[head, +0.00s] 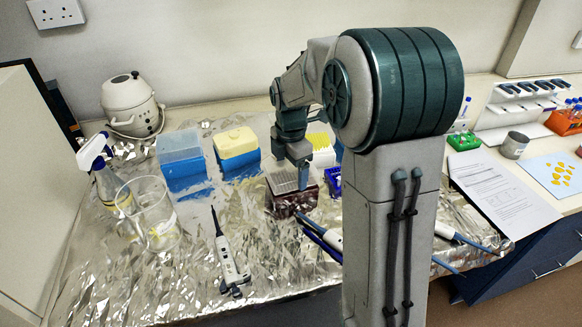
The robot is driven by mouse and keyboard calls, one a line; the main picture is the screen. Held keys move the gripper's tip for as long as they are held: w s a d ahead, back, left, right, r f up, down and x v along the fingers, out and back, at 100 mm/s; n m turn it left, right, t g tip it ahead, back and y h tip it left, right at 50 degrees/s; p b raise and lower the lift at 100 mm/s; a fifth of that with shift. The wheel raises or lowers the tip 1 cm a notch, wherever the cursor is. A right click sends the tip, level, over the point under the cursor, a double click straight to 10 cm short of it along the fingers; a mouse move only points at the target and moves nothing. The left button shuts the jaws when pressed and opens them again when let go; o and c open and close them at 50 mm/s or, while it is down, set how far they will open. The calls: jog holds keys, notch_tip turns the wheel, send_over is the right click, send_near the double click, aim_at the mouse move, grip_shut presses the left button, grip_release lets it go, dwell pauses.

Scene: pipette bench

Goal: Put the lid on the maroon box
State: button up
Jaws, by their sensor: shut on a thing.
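The maroon box (290,205) stands on the foil-covered bench near the middle of the head view, just left of my arm. A pale grey, see-through lid (281,182) is at its top, roughly lined up with it. I cannot tell whether the lid is fully seated or slightly above the rim. My gripper (303,178) points down at the right part of the lid and is shut on it. The fingers are small here and partly hidden by my own wrist.
Blue boxes with a clear lid (179,145) and a yellow lid (237,142) stand left of the maroon box. A rack of yellow tips (322,153) is behind, a blue rack (333,180) to the right. Pipettes (228,262) lie in front; a glass beaker (150,215) stands left.

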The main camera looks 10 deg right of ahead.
jog(key=shift+f, duration=0.1)
jog(key=shift+s+f+b, duration=0.1)
jog(key=shift+f+b, duration=0.2)
jog(key=shift+s+f, duration=0.1)
jog(key=shift+f, duration=0.1)
dwell(0.3)
jog(key=shift+s+f, duration=0.1)
jog(key=shift+f, duration=0.15)
jog(key=shift+c, duration=0.5)
jog(key=shift+f, duration=0.1)
jog(key=c, duration=0.3)
jog(key=o, duration=1.2)
jog(key=shift+o, duration=0.8)
jog(key=shift+w, duration=0.2)
jog(key=shift+r, duration=0.25)
